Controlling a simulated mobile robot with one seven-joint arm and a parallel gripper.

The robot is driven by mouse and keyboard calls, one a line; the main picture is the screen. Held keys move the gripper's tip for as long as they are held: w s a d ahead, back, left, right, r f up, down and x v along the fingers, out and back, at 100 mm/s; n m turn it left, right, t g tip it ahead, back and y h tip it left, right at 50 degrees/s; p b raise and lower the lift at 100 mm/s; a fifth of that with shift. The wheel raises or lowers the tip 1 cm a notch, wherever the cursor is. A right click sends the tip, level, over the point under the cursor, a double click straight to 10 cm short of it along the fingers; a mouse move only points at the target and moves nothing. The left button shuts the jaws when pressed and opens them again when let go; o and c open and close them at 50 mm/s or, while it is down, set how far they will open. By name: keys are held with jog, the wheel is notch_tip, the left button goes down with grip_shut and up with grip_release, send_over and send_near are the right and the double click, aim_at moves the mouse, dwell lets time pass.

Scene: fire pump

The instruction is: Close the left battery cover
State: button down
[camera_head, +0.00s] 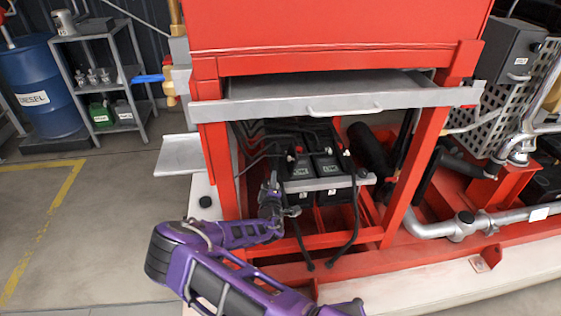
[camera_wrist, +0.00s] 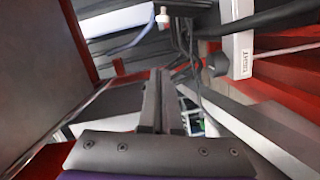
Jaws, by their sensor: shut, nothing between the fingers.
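A grey panel with a pale handle (camera_head: 345,109) lies roughly level across the red frame, above the open battery bay. It looks like a raised battery cover, but I cannot tell whether it is the left one. Two black batteries (camera_head: 312,166) with cables sit below it behind a grey bar. My gripper (camera_head: 272,182) is at the left side of the bay, beside the left battery and below the panel. In the wrist view my gripper (camera_wrist: 166,75) is shut and empty, pointing into the bay among cables.
Red frame posts (camera_head: 217,165) stand on both sides of the bay. Black cables (camera_head: 352,215) hang in front. A grey plate (camera_head: 180,154) juts out at the left. A silver pipe (camera_head: 450,226) runs at the right.

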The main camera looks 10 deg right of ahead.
jog(key=w+d, duration=0.1)
jog(key=w, duration=0.2)
jog(key=w+d+f+b, duration=0.1)
jog(key=w+d, duration=0.1)
jog(key=w, duration=0.1)
jog(key=w+d, duration=0.2)
jog(key=w, duration=0.1)
jog(key=shift+w+d+f, duration=0.25)
jog(key=shift+w+f, duration=0.05)
jog(key=shift+d, duration=0.1)
jog(key=shift+d+r+m, duration=0.1)
jog(key=shift+d+m, duration=0.05)
jog(key=shift+m, duration=0.15)
